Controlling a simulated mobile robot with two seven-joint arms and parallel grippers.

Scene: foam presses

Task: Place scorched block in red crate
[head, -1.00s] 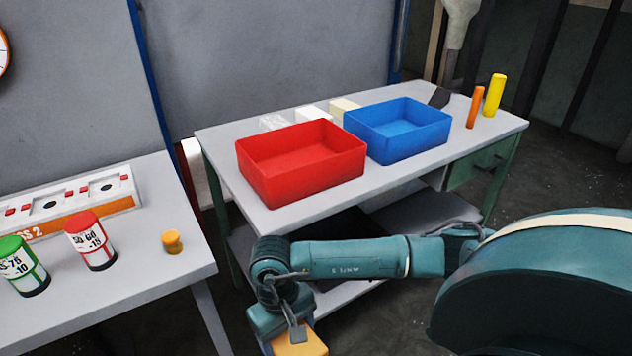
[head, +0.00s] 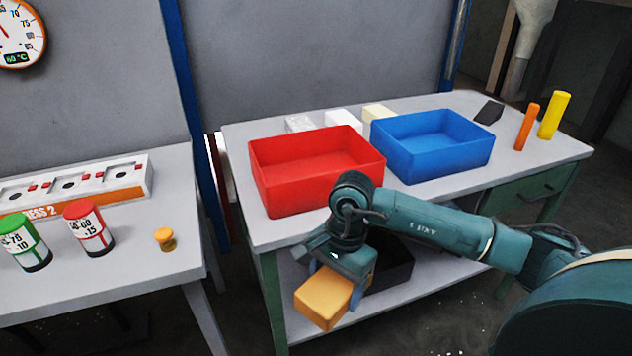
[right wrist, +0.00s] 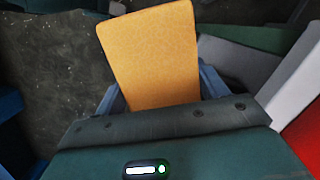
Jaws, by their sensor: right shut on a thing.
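A yellow-orange block (head: 325,296) is held in my right gripper (head: 340,285), in front of the table and below the level of its top. The right wrist view shows the block (right wrist: 152,55) between the blue fingers of the gripper (right wrist: 160,98), which are shut on it. The red crate (head: 318,178) stands on the table's front left part, above and behind the gripper. Its visible inside is empty, and my right wrist overlaps its front right corner. My left gripper is not in view.
A blue crate (head: 432,146) stands right of the red crate. Pale blocks (head: 343,121) lie behind them. Orange (head: 527,127) and yellow (head: 554,115) cylinders stand at the right end. A left table (head: 120,275) holds a press panel (head: 80,195), labelled cans and a small yellow knob-shaped piece.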

